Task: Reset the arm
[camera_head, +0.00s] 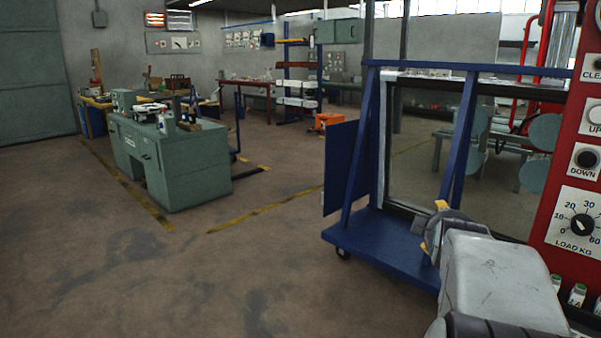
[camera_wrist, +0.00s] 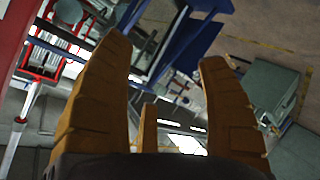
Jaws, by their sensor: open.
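My grey arm reaches up from the lower right in the head view. My gripper shows in the wrist view as orange-brown fingers (camera_wrist: 165,72), spread wide apart with nothing between them. In the head view only small yellow parts of my gripper (camera_head: 436,228) show past the wrist, in front of the blue cart (camera_head: 385,248). The fingertips are mostly hidden there by my own arm. I cannot tell how far the gripper is from the cart or its glass pane.
A red control panel (camera_head: 577,170) with buttons and a load dial stands close at the right. The blue cart carries a framed glass pane (camera_head: 425,150). A green workbench (camera_head: 185,165) stands further off at the left. The floor (camera_head: 215,275) at the front left is clear.

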